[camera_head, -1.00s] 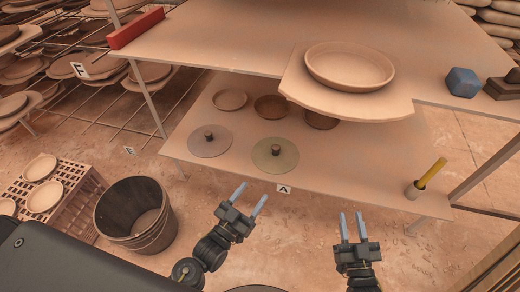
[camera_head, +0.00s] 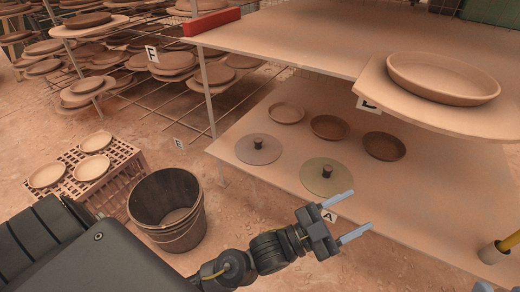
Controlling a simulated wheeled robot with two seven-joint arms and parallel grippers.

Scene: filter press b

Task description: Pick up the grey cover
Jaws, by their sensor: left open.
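The grey cover (camera_head: 258,150) is a flat round disc with a dark knob, lying on the lower shelf (camera_head: 290,199) at its left. A similar greenish cover (camera_head: 325,178) lies to its right, closer to the shelf's front edge. My left gripper (camera_head: 348,214) is open and empty, its fingers pointing right, near the shelf's front edge by the A label. It is apart from the grey cover, to the right of and below it in the picture. The right gripper is not in view.
Three bowls, one of them a brown bowl (camera_head: 329,127), stand behind the covers. The upper shelf (camera_head: 300,40) overhangs the back, with a large dish (camera_head: 443,78) on it. A wooden bucket (camera_head: 167,205) and a crate (camera_head: 118,172) stand on the floor at left.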

